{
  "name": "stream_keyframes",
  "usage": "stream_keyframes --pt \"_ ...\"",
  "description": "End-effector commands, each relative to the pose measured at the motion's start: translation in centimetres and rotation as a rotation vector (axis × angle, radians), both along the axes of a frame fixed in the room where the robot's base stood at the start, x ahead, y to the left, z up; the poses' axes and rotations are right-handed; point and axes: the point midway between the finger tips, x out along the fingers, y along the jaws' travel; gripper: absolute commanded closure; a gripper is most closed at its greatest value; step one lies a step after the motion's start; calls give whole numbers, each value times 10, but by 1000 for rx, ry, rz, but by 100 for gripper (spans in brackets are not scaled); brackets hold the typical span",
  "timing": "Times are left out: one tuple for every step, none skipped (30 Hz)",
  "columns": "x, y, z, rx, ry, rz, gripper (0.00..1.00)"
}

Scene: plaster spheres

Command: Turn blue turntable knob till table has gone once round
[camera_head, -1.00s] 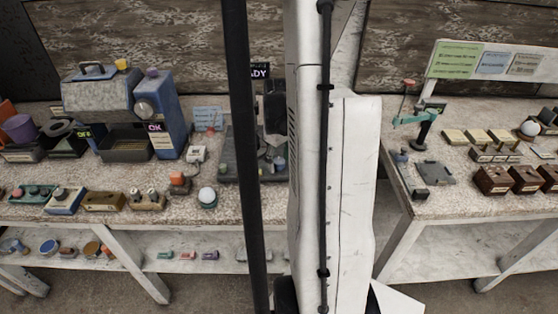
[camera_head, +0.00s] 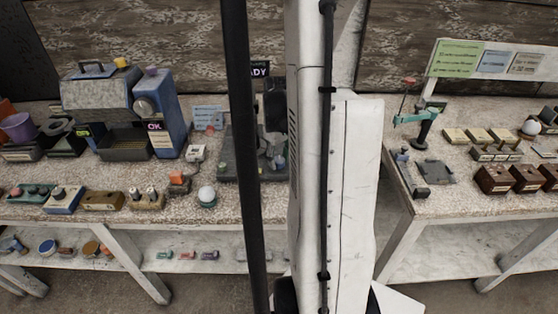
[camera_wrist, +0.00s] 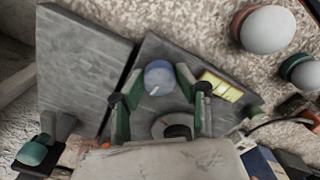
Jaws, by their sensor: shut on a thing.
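The blue knob (camera_wrist: 159,77) has a pale pointer line on its top. It stands on a dark grey plate (camera_wrist: 190,57) in the wrist view. My gripper (camera_wrist: 158,84) has green fingers, one on each side of the knob, and is shut on it. A grey round disc with a ring-like rim (camera_wrist: 171,126) lies just below the knob between the fingers; its lower part is hidden by my gripper body. I cannot tell whether this disc is the turntable. In the head view my column hides much of the middle, and the knob cannot be made out.
In the wrist view a yellow label (camera_wrist: 221,86) sits right of the fingers. White balls on a red base (camera_wrist: 265,29) and a green base (camera_wrist: 302,72) stand at the upper right. A large grey slab (camera_wrist: 80,65) lies left. In the head view, several devices crowd the left bench (camera_head: 240,205).

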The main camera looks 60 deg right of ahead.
Motion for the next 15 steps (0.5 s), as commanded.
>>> stream_keyframes --pt "0 0 -2 0 0 -30 95" --pt "0 0 -2 0 0 -53 95" --pt "0 0 -2 0 0 -85 95" --pt "0 0 -2 0 0 -110 95" --pt "0 0 -2 0 0 -136 95" --pt "0 0 -2 0 0 -173 95" --pt "0 0 -2 0 0 -201 95" --pt "0 0 -2 0 -1 -229 95" --pt "0 0 -2 0 -1 -268 95" --pt "0 0 -2 0 -1 -297 95" --pt "0 0 -2 0 -1 -325 95" --pt "0 0 -2 0 -1 -364 95" --pt "0 0 -2 0 -1 -392 95" --pt "0 0 -2 0 -1 -421 95" --pt "0 0 -2 0 -1 -459 95"
